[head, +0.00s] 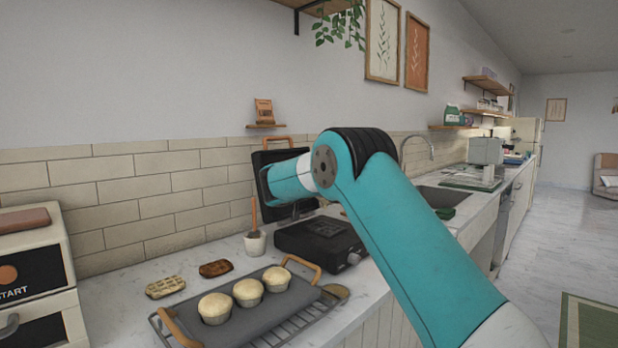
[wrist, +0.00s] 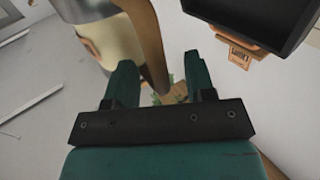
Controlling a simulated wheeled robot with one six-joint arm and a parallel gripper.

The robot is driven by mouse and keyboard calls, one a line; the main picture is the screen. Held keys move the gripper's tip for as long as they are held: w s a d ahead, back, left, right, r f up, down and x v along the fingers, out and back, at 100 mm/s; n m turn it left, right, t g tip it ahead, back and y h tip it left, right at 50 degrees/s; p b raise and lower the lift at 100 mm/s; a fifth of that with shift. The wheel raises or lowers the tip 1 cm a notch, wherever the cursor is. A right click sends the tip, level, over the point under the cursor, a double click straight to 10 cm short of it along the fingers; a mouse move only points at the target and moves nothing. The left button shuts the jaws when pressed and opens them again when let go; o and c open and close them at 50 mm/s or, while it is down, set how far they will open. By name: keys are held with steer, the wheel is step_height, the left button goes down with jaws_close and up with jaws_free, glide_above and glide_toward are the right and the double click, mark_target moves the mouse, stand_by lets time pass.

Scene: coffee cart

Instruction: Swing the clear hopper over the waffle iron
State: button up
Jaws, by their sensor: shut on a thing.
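In the wrist view, a vessel (wrist: 115,45) with a grey upper part and a cream-coloured body shows at the upper left; I take it for the hopper. Its curved brown handle (wrist: 151,45) runs down between the two teal fingers of my gripper (wrist: 159,64), which is shut on it. The waffle iron (head: 322,240) stands on the counter in the head view, its black lid (head: 264,160) raised. The lid also seems to show at the upper right of the wrist view (wrist: 255,15). In the head view my arm hides the hopper and my fingertips.
A grey tray (head: 262,318) with several muffins sits on a wire rack in front of the iron. A waffle (head: 165,287), a brown piece (head: 215,268) and a white pot (head: 255,243) are left of the iron. A small shelf (head: 266,126) hangs above.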

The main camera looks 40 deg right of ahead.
steer(key=b+v, duration=0.4)
steer(key=v, duration=1.3)
steer(key=shift+a+b, duration=0.2)
steer(key=shift+b, duration=0.15)
steer(key=shift+s, duration=0.1)
steer(key=s+a+f+n+g+y+p, duration=0.35)
steer(key=s+a+y, duration=0.25)
steer(key=s+a, duration=0.2)
steer(key=s+a+f+n+g+y+p, duration=0.25)
steer(key=s+a+n+y+p, duration=0.2)
steer(key=s+a+y, duration=0.25)
steer(key=s+a+n+g+y+p, duration=0.1)
steer(key=s+a+n+g+y, duration=0.1)
steer(key=s, duration=0.9)
steer(key=s+a+n+g+y+p, duration=0.1)
steer(key=s+a+n+g, duration=0.3)
steer(key=s, duration=0.7)
steer(key=shift+a+n+g+y+p, duration=0.3)
steer(key=shift+a+n+y, duration=0.3)
steer(key=shift+a+n, duration=0.65)
